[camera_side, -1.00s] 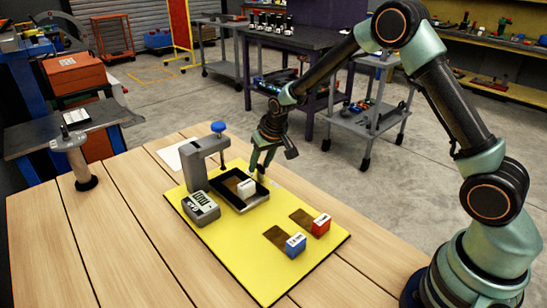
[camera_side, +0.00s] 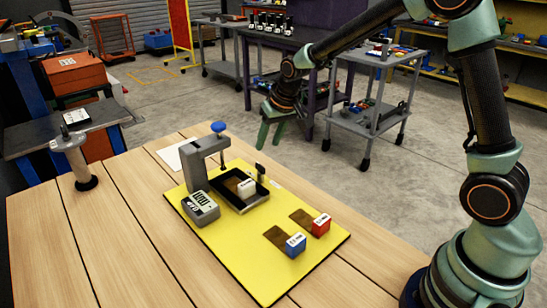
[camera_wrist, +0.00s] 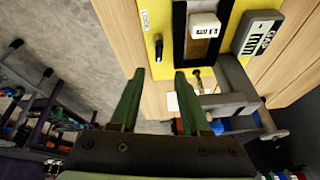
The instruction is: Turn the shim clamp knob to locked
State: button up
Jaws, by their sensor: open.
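The small black clamp knob (camera_side: 261,171) stands at the back edge of the yellow board (camera_side: 287,209), beside the black tray. In the wrist view the knob (camera_wrist: 158,47) lies lengthwise up the picture, parallel to the tray's side, with a small white label (camera_wrist: 146,20) near it; its lettering is too small to read surely. A white block (camera_side: 246,188) sits in the black tray (camera_side: 256,200). My gripper (camera_side: 272,138) is open and empty, raised above and behind the knob, apart from it. In the wrist view its green fingers (camera_wrist: 158,76) point toward the knob.
A grey C-shaped frame with a blue knob (camera_side: 218,127) on top stands left of the tray. A digital readout (camera_side: 201,208) is in front. Blue (camera_side: 296,244) and red (camera_side: 320,225) blocks sit at the front right.

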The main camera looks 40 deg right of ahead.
jog(key=shift+v, duration=1.2)
jog(key=o, duration=0.6)
jog(key=n+g, duration=0.4)
jog(key=n, duration=1.4)
send_over(260, 165)
notch_tip(260, 165, down, 11)
jog(key=shift+d+f, duration=0.1)
jog(key=shift+f, duration=0.1)
grip_shut()
